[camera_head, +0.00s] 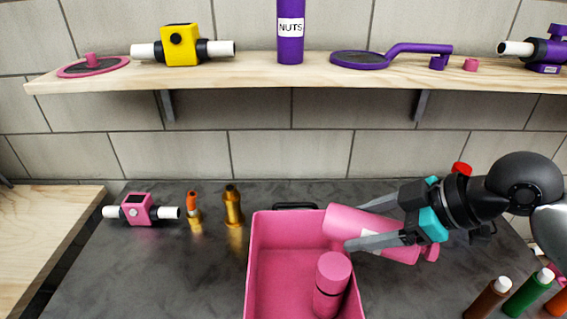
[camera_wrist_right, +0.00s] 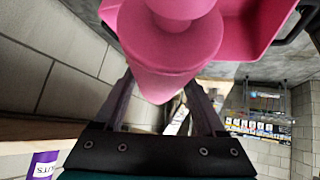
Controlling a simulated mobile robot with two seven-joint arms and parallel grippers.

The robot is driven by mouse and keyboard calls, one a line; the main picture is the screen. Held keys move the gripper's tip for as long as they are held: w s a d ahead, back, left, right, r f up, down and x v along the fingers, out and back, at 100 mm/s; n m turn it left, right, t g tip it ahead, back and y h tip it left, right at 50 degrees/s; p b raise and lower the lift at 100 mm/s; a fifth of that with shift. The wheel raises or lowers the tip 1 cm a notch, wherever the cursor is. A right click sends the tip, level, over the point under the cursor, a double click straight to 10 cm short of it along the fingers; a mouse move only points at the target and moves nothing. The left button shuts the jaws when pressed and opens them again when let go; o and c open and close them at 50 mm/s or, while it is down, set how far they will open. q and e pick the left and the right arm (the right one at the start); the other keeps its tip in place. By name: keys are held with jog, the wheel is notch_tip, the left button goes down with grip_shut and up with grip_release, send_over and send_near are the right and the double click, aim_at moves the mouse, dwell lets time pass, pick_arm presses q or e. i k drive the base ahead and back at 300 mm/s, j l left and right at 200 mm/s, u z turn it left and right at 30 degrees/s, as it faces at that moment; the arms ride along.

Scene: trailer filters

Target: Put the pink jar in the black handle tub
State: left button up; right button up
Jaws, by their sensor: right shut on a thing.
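My right gripper (camera_head: 365,223) is shut on the pink jar (camera_head: 400,250). The jar is tilted nearly on its side, with its knob end to the right and its other end above the tub's right rim. A finger crosses in front of it. In the right wrist view, the jar (camera_wrist_right: 165,60) sits between the fingers (camera_wrist_right: 163,105). The pink tub (camera_head: 262,265) with a black handle (camera_head: 295,206) stands on the dark counter, below and left of the gripper. Another pink cylinder with a lid (camera_head: 331,288) stands inside the tub. My left gripper is not in view.
A pink device (camera_head: 135,211), an orange-topped bottle (camera_head: 194,207) and a gold bottle (camera_head: 233,207) stand left of the tub. Several small bottles (camera_head: 490,297) stand at the front right. A wooden shelf (camera_head: 260,75) with a purple NUTS container (camera_head: 290,45) runs above the back.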

aim_at(269, 296)
jog(key=u, duration=0.75)
jog(key=k+l+u, duration=0.1)
jog(key=l+u, duration=0.15)
jog(key=u, duration=0.15)
jog(key=k+l+u, duration=0.2)
jog(key=u, duration=0.2)
